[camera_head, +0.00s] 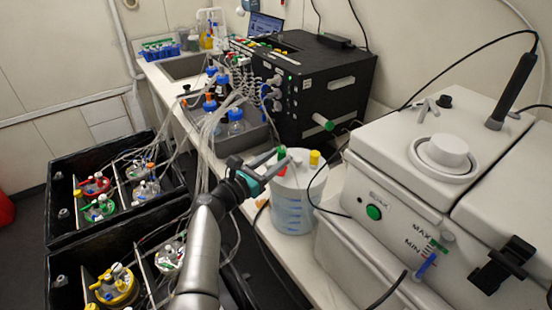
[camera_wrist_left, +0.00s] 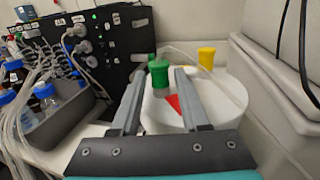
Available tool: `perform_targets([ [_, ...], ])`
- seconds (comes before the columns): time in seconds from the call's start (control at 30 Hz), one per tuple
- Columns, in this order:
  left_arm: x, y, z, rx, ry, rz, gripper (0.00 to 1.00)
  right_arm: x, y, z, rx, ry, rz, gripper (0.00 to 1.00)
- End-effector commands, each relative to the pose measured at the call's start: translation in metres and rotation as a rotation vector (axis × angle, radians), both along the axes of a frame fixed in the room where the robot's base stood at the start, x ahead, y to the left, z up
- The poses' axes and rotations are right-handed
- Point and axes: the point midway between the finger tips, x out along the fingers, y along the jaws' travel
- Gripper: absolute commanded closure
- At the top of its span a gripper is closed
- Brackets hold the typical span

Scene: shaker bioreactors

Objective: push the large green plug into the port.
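A large green plug (camera_head: 282,152) stands upright on the lid of a white round container (camera_head: 292,209), with a red wedge-shaped mark beside it. My left gripper (camera_head: 281,158) is open, with its two fingers reaching over the lid toward the plug. In the left wrist view the green plug (camera_wrist_left: 158,75) appears between the two fingertips (camera_wrist_left: 159,72), with a gap on each side. I cannot tell how far between the fingers it is, or how deep it sits. Any port opening under it is hidden. My right gripper is in neither view.
A yellow plug (camera_head: 314,158) stands on the same lid. A black device (camera_head: 312,85) with a green-ended cylinder (camera_head: 323,121) is behind. A large white machine (camera_head: 440,165) stands close on the right. Tubes and bottles (camera_head: 235,122) crowd the left side.

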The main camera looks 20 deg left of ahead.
Motion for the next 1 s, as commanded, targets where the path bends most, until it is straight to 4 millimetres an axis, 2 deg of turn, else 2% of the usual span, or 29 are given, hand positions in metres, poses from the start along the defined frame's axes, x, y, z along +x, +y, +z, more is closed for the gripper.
perform_targets([
  [0.03, 0.0, 0.0, 0.0, 0.0, 0.0, 0.0, 0.48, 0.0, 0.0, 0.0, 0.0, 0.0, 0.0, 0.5],
  [0.13, 0.0, 0.0, 0.0, 0.0, 0.0, -0.001, 0.38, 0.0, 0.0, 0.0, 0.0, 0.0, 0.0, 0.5],
  [0.53, -0.007, 0.002, 0.0, -0.002, 0.001, -0.002, 0.38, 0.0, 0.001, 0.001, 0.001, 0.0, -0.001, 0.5],
  [0.67, -0.023, 0.009, -0.001, 0.001, 0.002, -0.001, 0.38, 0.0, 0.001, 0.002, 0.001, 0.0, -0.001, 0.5],
  [1.0, -0.086, 0.038, -0.002, 0.002, 0.002, 0.003, 0.38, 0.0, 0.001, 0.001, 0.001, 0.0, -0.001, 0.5],
])
